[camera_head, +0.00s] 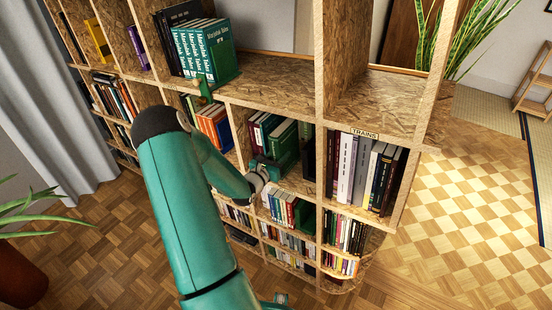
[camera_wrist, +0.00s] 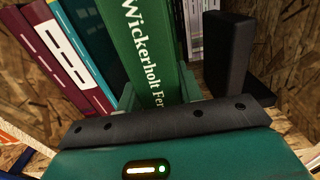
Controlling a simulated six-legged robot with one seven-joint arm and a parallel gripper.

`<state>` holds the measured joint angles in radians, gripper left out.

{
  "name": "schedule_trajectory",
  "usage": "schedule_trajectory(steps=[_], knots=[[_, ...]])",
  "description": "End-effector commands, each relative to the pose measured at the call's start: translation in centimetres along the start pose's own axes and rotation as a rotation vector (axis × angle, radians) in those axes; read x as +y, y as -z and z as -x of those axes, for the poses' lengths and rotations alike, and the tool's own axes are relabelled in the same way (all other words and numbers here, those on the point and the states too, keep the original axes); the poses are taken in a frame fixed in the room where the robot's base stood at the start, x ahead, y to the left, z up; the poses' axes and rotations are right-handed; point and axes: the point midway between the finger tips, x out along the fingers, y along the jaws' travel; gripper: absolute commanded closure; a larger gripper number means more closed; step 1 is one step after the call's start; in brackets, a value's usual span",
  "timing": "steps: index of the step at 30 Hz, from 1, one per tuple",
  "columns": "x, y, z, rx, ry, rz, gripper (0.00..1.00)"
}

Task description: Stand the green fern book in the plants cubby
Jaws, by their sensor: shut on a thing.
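The green fern book (camera_wrist: 150,40), with "Wickerholt Fer…" in white on its spine, stands upright between the fingers of my gripper (camera_wrist: 158,97) in the wrist view. My gripper is shut on it. In the head view my gripper (camera_head: 272,168) reaches into the cubby just left of the one labelled TRAINS, and the green book (camera_head: 284,142) shows there, partly hidden by my arm. In the wrist view, maroon, white and green books stand left of the book, and a black bookend (camera_wrist: 230,52) stands to its right. The label of this cubby is not readable.
The TRAINS cubby (camera_head: 364,134) to the right holds a row of upright books (camera_head: 362,170). Green matching volumes (camera_head: 205,50) stand on the shelf above. Chipboard uprights and shelves closely frame the cubby. Lower cubbies are full of books.

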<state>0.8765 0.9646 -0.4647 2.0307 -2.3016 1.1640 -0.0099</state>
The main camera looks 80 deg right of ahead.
Motion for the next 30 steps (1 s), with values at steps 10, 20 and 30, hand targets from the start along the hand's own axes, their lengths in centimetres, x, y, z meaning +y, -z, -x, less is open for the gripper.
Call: schedule_trajectory(steps=[10, 20, 30], knots=[[0.0, -0.2, -2.0, -0.005, 0.000, -0.002, 1.00], [0.0, -0.2, -2.2, -0.004, 0.000, -0.001, 1.00], [0.0, 0.2, -2.2, -0.004, 0.000, -0.001, 1.00]])
